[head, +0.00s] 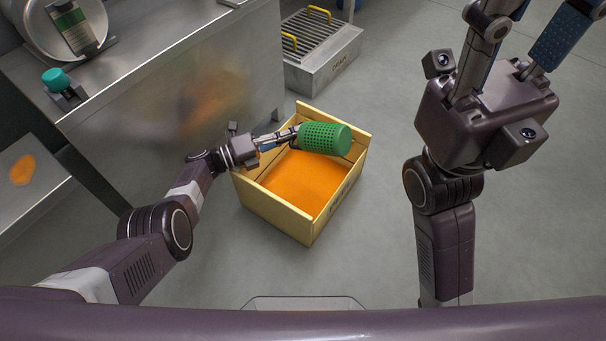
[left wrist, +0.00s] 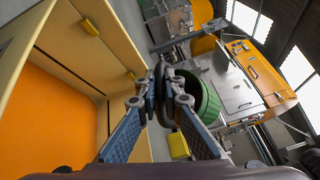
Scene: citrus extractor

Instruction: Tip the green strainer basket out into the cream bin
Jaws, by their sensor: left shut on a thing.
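The green strainer basket (head: 325,138) is perforated and lies on its side in the air over the far part of the cream bin (head: 275,210). My left gripper (head: 292,134) is shut on it, at its left end in the head view. In the left wrist view the basket (left wrist: 208,98) shows behind the closed fingers (left wrist: 166,92), with a dark bar between them. The bin (left wrist: 85,45) has a flat orange area inside; I cannot tell whether it is contents or floor. The basket's inside is hidden. My right gripper (head: 545,20) is spread at the upper right, tips cut off, nothing visible in it.
A steel counter (head: 150,60) stands left of the bin, with a teal-capped item (head: 57,82) on it. A grated steel box (head: 320,55) with yellow handles stands behind the bin. A low shelf (head: 30,185) with an orange patch is at left. Floor right of the bin is clear.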

